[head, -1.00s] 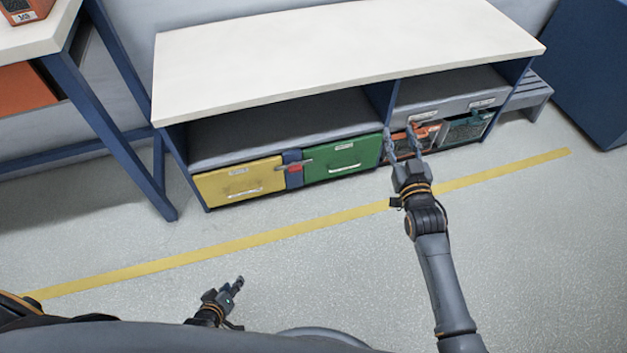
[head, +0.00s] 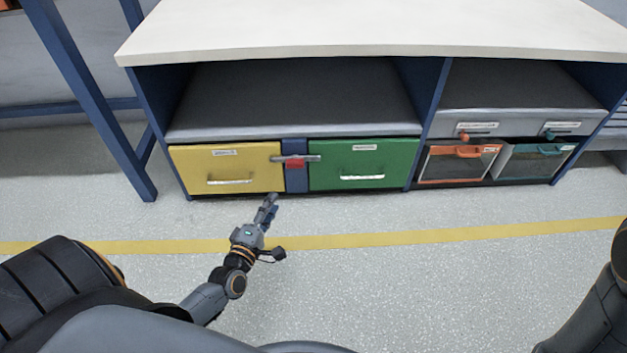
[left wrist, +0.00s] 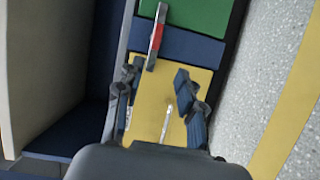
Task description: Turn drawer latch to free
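The drawer latch (head: 295,160) is a grey bar with a red centre, mounted on the blue post (head: 296,181) between two drawers. It lies horizontal, its ends overlapping the yellow drawer (head: 200,170) on the left and the green drawer (head: 385,156) on the right. Both drawers look closed. The latch also shows in the left wrist view (left wrist: 156,38), beyond the fingertips. My left gripper (head: 270,203) is in front of and below the yellow drawer's right part, apart from the latch. Its fingers (left wrist: 158,75) are open and empty. My right gripper is out of view.
The white cabinet top (head: 370,32) overhangs an open shelf (head: 290,105). Orange-handled (head: 460,165) and teal-handled (head: 535,163) bins sit at the right. A blue table leg (head: 95,105) stands at left. The floor ahead is clear, crossed by a yellow line (head: 400,238).

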